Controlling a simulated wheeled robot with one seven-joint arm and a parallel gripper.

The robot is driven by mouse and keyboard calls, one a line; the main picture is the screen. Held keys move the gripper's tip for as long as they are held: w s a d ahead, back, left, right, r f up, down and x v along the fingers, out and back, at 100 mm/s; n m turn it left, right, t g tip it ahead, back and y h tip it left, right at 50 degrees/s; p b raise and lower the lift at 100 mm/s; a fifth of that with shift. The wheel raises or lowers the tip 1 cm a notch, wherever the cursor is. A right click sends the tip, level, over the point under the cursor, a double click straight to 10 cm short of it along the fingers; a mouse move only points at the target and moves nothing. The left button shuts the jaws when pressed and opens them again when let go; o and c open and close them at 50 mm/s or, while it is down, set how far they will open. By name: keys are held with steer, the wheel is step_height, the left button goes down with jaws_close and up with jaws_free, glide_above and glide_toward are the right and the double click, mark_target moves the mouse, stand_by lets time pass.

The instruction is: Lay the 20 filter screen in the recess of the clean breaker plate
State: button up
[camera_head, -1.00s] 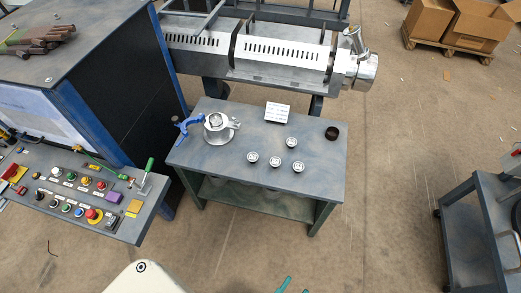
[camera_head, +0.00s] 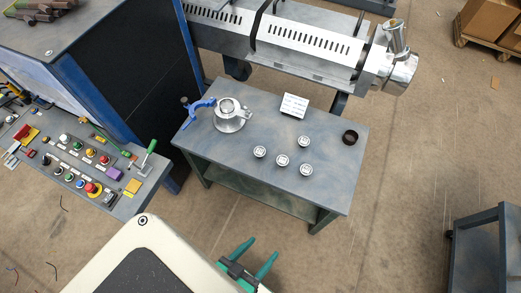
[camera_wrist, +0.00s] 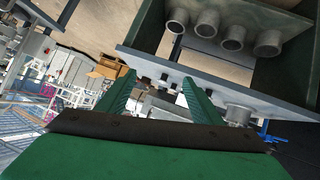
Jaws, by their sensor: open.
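Several small round pieces with pale tops stand on the grey work table (camera_head: 225,150): a left one (camera_head: 260,152), a front one (camera_head: 282,160), a right one (camera_head: 305,170) and a back one (camera_head: 305,142). I cannot read any number 20 or tell which is the filter screen. A round silver metal assembly (camera_head: 230,118) stands at the table's left; I cannot make out a breaker plate or its recess. My gripper (camera_head: 262,252) has green fingers, is open and empty, and is in front of the table, apart from everything. Its fingers also show in the wrist view (camera_wrist: 160,92).
A blue tool (camera_head: 200,106) lies left of the assembly. A white card (camera_head: 294,105) stands behind the round pieces, and a dark ring (camera_head: 350,137) is at right. A control panel (camera_head: 85,170) is left, the extruder barrel (camera_head: 300,40) behind.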

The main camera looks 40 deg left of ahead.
steer(key=a+f+n+g, duration=0.25)
steer(key=a+f, duration=0.35)
steer(key=a, duration=0.3)
steer(key=w+a+f+n+g+y, duration=0.15)
steer(key=w+a+n, duration=0.25)
steer(key=a, duration=0.5)
steer(key=w+a+n+g, duration=0.3)
steer(key=w+a+n, duration=0.15)
steer(key=a, duration=0.55)
steer(key=n+g+h, duration=0.2)
steer(key=n+g, duration=0.2)
steer(key=n, duration=0.6)
glide_toward(259, 151)
steer(key=f, duration=0.4)
steer(key=d+f, duration=0.1)
steer(key=f, duration=0.2)
steer(key=shift+w, duration=0.2)
steer(key=shift+f, duration=0.25)
